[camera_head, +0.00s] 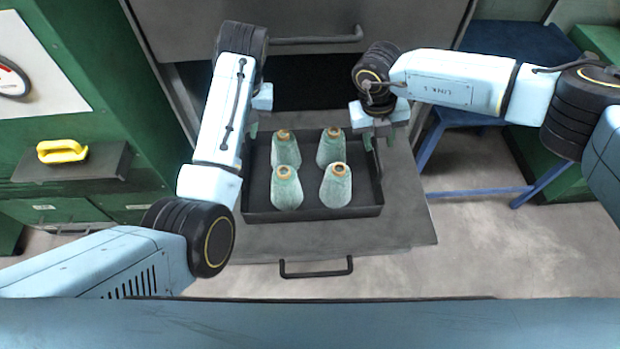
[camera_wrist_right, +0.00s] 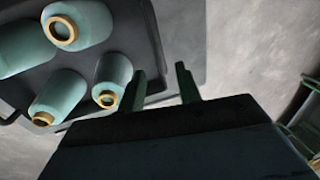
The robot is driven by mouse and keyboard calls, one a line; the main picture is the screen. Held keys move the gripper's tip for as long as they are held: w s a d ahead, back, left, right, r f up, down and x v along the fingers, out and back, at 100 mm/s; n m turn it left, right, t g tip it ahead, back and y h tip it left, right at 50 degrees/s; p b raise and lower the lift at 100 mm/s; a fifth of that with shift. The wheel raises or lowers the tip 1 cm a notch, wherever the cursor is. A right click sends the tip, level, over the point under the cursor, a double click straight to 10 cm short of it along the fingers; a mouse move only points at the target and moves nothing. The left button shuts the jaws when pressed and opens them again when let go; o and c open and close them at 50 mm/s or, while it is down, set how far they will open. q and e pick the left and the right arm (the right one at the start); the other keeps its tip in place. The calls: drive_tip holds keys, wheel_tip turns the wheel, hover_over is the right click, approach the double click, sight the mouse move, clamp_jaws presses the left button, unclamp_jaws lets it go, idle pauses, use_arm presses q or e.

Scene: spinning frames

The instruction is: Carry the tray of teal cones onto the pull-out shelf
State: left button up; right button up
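The dark tray (camera_head: 312,213) holds several teal cones (camera_head: 337,186) with tan tops, all upright. It appears to rest on the grey pull-out shelf (camera_head: 400,222), which is drawn out. The tray (camera_wrist_right: 157,45) and cones (camera_wrist_right: 85,22) also show in the right wrist view. My right gripper (camera_head: 379,138) is at the tray's far right corner. Its fingers (camera_wrist_right: 163,84) stand apart, with the left one beside the tray's end. My left gripper (camera_head: 252,130) is at the tray's far left corner. Its fingers are mostly hidden, so their opening is unclear.
A black handle (camera_head: 316,268) is on the shelf's near edge. A grey cabinet front (camera_head: 290,60) with a dark opening stands behind. A blue stool (camera_head: 520,45) stands at right. Bare floor lies right of the shelf.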

drive_tip(key=r, duration=0.4)
drive_tip(key=shift+a, duration=0.4)
